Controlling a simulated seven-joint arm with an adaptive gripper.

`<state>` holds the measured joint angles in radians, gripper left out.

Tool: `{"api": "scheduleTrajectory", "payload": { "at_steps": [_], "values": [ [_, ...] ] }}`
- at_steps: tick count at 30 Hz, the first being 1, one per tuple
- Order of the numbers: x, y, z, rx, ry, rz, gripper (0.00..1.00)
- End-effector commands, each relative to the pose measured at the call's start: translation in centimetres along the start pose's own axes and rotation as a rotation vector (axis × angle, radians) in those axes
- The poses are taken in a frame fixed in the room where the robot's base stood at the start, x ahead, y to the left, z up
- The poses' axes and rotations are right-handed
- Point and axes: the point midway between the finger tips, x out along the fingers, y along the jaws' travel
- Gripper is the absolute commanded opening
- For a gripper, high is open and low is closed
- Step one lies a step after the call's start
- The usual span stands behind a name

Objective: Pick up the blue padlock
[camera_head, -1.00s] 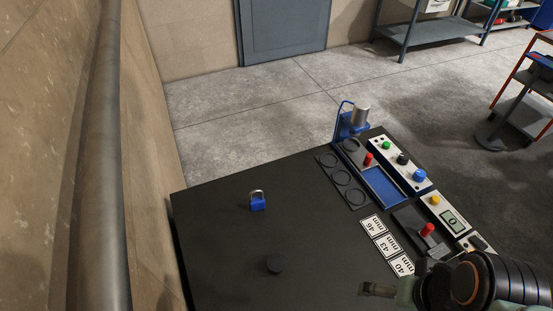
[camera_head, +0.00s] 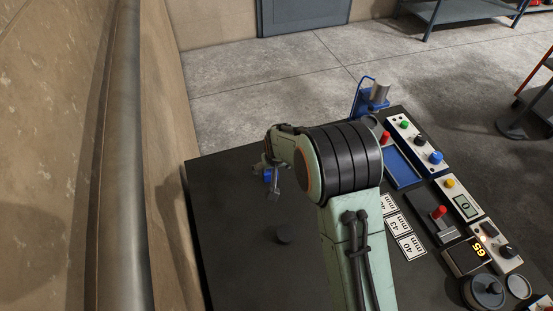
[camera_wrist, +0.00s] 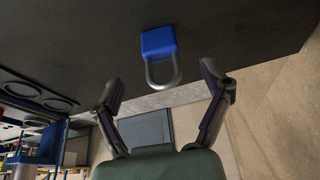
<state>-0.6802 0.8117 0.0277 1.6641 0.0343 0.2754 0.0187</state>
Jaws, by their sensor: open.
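The blue padlock (camera_head: 267,175) is on the black table (camera_head: 235,235), partly hidden behind my gripper in the head view. In the wrist view the padlock (camera_wrist: 159,41) shows its blue body and grey shackle, with the shackle pointing toward my gripper. My gripper (camera_head: 265,178) is at the padlock in the head view. In the wrist view its two fingers (camera_wrist: 162,82) are spread apart, one on each side of the shackle's end. The blue body lies beyond the fingertips. The jaws hold nothing.
The table's left part is clear.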

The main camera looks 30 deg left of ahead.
Motion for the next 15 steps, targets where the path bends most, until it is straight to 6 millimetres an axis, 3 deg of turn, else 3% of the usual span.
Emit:
{"api": "scheduleTrajectory", "payload": {
  "at_steps": [9,15],
  "values": [
    [4.7,-0.1,0.0,-0.002,0.000,0.001,0.78],
    [6.2,0.0,-0.1,-0.001,0.002,0.000,0.78]
  ]
}}
